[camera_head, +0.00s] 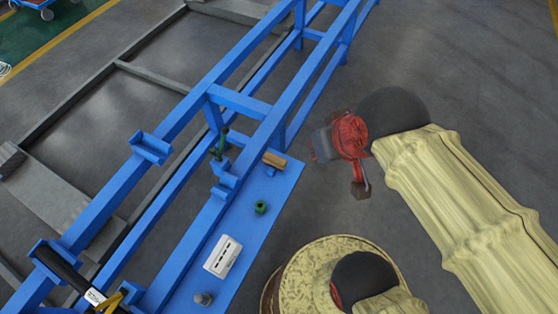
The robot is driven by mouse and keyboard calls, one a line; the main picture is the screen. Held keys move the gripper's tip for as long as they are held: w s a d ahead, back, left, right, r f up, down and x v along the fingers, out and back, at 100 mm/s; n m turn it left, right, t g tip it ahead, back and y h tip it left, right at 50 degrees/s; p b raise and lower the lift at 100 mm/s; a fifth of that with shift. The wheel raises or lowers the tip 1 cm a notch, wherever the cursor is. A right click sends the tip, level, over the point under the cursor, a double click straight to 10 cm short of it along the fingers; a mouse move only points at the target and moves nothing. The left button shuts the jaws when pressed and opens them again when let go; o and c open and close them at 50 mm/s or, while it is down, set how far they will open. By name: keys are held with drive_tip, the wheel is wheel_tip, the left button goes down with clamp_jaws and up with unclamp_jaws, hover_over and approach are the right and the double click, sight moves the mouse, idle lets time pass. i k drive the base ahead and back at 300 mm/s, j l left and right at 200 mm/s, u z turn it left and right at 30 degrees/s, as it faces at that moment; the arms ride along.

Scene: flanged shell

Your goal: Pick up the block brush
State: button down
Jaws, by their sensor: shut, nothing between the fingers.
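The block brush (274,159) appears as a small tan-brown block at the far end of the narrow blue shelf (245,236), by the blue frame. My gripper (362,192) is to the right of the shelf, over the grey floor. It is small in the picture, apart from the block brush, and looks shut and empty. The red wrist (350,135) and my cream-covered arm lead up to it from the right. The bristle side of the brush is not clear to see.
A small green ring-like part (261,208), a white box (222,256) and a grey knob-like object (203,299) share the shelf. A green upright item (221,143) stands by a blue bracket. Blue frame rails rise along the shelf's left side. Open floor lies right of it.

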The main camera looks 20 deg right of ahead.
sight(270, 159)
drive_tip(key=u, duration=2.3)
drive_tip(key=z, duration=2.3)
drive_tip(key=i+l+u, duration=0.3)
drive_tip(key=i+l, duration=0.15)
drive_tip(key=i, duration=0.15)
